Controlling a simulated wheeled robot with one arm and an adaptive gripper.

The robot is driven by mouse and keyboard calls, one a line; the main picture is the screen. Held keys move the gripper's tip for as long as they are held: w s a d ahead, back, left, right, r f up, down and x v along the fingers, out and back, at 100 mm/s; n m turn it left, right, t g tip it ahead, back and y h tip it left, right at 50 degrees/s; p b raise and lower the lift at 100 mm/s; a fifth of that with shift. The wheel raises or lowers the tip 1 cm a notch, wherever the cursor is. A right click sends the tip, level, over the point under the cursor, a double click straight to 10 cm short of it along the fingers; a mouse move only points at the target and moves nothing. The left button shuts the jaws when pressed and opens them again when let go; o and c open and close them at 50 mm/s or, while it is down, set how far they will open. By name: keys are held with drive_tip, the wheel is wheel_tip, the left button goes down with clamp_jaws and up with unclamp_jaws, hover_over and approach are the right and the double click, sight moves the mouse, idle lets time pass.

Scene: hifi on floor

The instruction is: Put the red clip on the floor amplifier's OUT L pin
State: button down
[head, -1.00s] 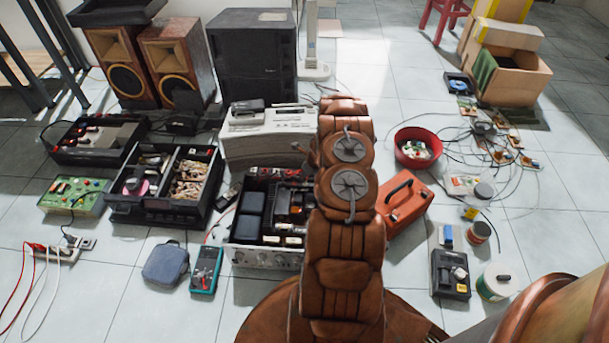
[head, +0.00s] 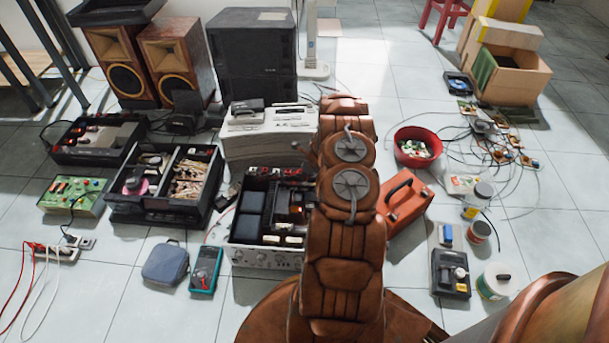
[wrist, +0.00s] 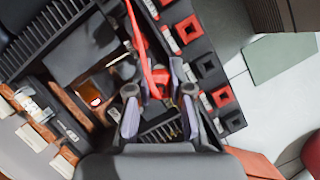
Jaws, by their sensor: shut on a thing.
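The floor amplifier (head: 265,258) is an open silver-fronted chassis in the middle of the head view, partly hidden by my arm. In the wrist view its inside shows dark blocks and a ribbed heat sink (wrist: 45,35). A row of red and black square terminals (wrist: 208,66) runs along its right side. The red clip (wrist: 156,78) is between the fingertips of my gripper (wrist: 158,84), which is shut on it above the chassis. A red lead runs up from the clip. I cannot make out the OUT L label or whether the clip touches a pin.
A grey equipment case (head: 268,140) stands behind the amplifier and an orange toolbox (head: 404,203) to its right. A black parts tray (head: 160,215) is on the left. A blue pouch (head: 166,264) and a teal meter (head: 206,270) lie in front.

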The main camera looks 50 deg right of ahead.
drive_tip(key=shift+f, duration=0.55)
idle(0.7)
drive_tip(key=c, duration=1)
unclamp_jaws()
drive_tip(key=shift+s+d+r, duration=0.15)
drive_tip(key=shift+s+r, duration=0.05)
drive_tip(key=shift+r, duration=0.4)
drive_tip(key=shift+v, duration=5.4)
